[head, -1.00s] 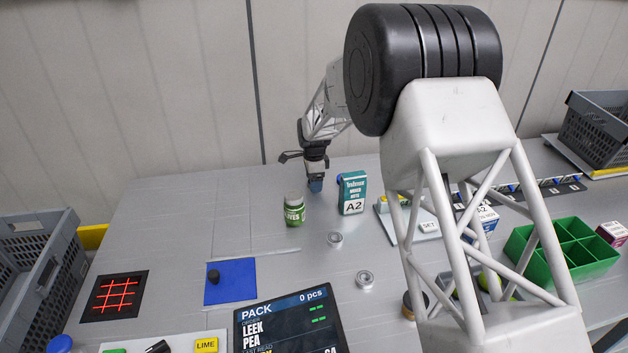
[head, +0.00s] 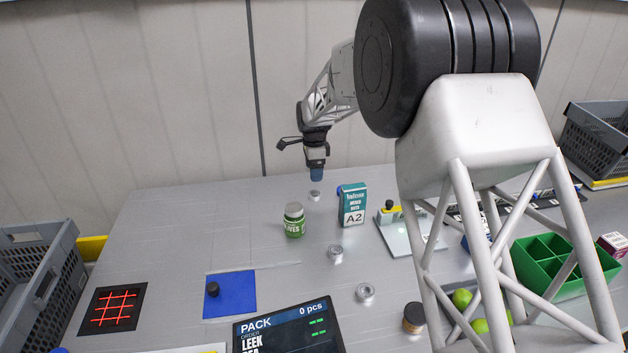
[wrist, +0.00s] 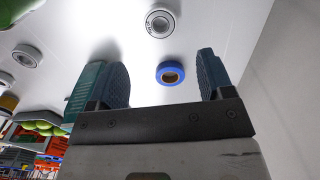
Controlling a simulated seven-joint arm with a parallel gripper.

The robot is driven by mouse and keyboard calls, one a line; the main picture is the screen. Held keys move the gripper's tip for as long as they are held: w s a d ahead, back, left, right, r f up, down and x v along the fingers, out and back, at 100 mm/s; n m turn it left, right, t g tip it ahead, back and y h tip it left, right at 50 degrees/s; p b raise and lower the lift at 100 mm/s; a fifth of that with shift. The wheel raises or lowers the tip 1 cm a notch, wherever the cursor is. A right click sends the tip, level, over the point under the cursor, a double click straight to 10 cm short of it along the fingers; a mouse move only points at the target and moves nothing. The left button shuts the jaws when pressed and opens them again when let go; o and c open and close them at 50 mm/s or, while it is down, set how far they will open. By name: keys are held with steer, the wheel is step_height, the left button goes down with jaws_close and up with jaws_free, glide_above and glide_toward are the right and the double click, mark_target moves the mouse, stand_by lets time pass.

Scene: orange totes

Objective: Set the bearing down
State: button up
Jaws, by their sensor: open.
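A small silver bearing (head: 315,195) lies flat on the grey table at the back, below my gripper (head: 317,176). In the wrist view this bearing (wrist: 160,22) sits beyond the fingertips, apart from them. My gripper (wrist: 165,80) is open and empty, raised above the table. A second bearing (head: 335,253) and a third bearing (head: 365,292) lie nearer the front. The second one also seems to show at the left of the wrist view (wrist: 27,55).
A green olives jar (head: 294,220) and a teal mixed nuts box (head: 352,204) stand near the back bearing. A blue ring (wrist: 170,72) lies behind the box. A blue mat (head: 235,292) with a dark knob-like piece is front left. The table's back left is clear.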

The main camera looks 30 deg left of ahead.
step_height(320, 180, up, 3)
steer(key=shift+r, duration=0.1)
stand_by(1.1)
